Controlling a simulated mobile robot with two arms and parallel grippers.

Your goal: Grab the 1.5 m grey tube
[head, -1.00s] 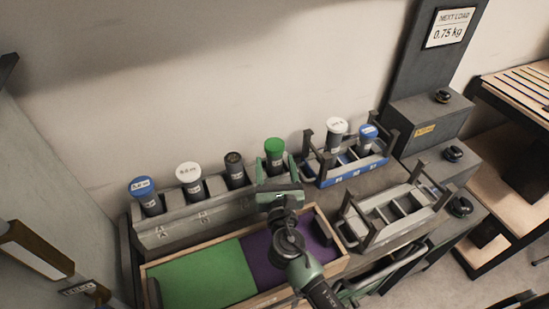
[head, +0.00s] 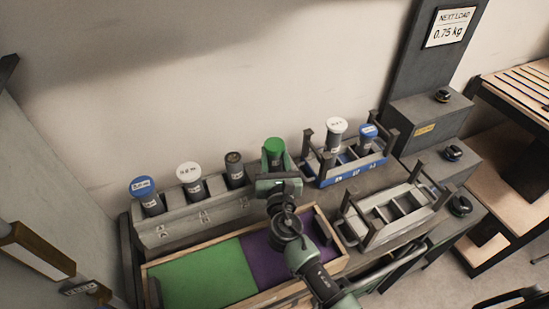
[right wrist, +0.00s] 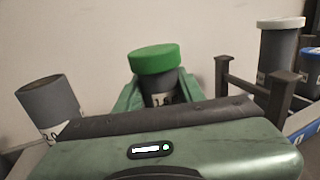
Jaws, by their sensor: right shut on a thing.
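A grey tube with a green cap (head: 273,147) stands upright at the right end of the grey rack (head: 205,213). My right gripper (head: 277,167) is shut around this tube below its cap. In the right wrist view the green cap (right wrist: 152,59) shows above the gripper, and the tube's label is partly hidden, so I cannot read it surely. White-capped (head: 190,182) and blue-capped (head: 146,193) tubes stand further left. My left gripper is not in view.
A blue-based carrier (head: 350,172) with a white-capped tube (head: 336,130) and a blue-capped tube (head: 368,135) stands to the right. An empty grey carrier (head: 395,215) is nearer. A wooden tray (head: 210,298) with green and purple areas lies in front. The wall is behind.

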